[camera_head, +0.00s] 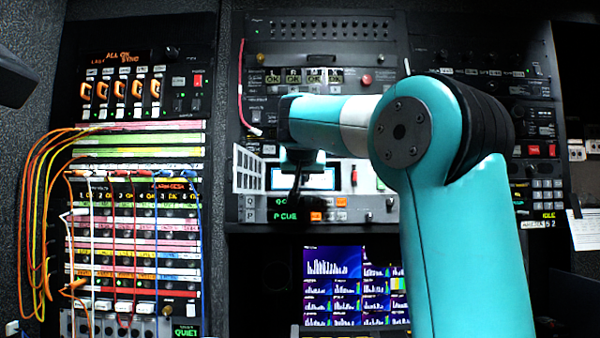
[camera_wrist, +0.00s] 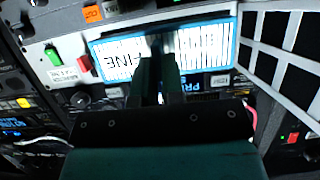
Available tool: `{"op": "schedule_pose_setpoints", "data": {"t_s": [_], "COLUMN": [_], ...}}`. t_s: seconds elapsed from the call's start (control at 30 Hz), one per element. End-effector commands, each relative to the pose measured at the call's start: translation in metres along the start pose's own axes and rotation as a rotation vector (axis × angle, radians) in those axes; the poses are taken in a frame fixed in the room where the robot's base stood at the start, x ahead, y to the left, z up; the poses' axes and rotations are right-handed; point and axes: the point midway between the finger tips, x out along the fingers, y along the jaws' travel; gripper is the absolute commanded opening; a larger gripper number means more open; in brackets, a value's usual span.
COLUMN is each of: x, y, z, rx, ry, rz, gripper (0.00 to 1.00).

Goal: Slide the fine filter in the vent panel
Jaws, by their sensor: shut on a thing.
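The fine filter (camera_wrist: 205,45) is a white pleated panel with a blue frame, and its FINE label reads upside down in the wrist view. My gripper (camera_wrist: 158,75) is shut on it near the middle; the fingers hide that part. In the head view the filter (camera_head: 320,179) shows partly behind my gripper (camera_head: 297,190), at the vent panel's bright opening. The vent panel (camera_head: 342,204) is in the middle rack. Its white grille door (camera_head: 247,168) stands open on the left; it shows at the right of the wrist view (camera_wrist: 262,55). I cannot tell how deep the filter sits.
A red switch (camera_wrist: 84,63) and a green switch (camera_wrist: 52,55) sit beside the opening. Monitor screens (camera_head: 350,285) are below the panel. A patch bay (camera_head: 135,240) with several hanging cables stands at the left. A pink cable (camera_head: 243,90) hangs above the grille door.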

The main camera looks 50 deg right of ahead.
Motion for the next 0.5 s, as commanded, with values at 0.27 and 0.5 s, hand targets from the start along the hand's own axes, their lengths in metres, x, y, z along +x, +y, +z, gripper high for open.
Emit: {"op": "schedule_pose_setpoints", "data": {"t_s": [0.27, 0.5], "x": [-0.004, 0.015], "y": [-0.001, -0.001], "z": [0.001, -0.009], "rx": [0.0, 0.0], "ry": [0.003, 0.001], "rz": [-0.001, 0.0], "gripper": [0.0, 0.0]}}
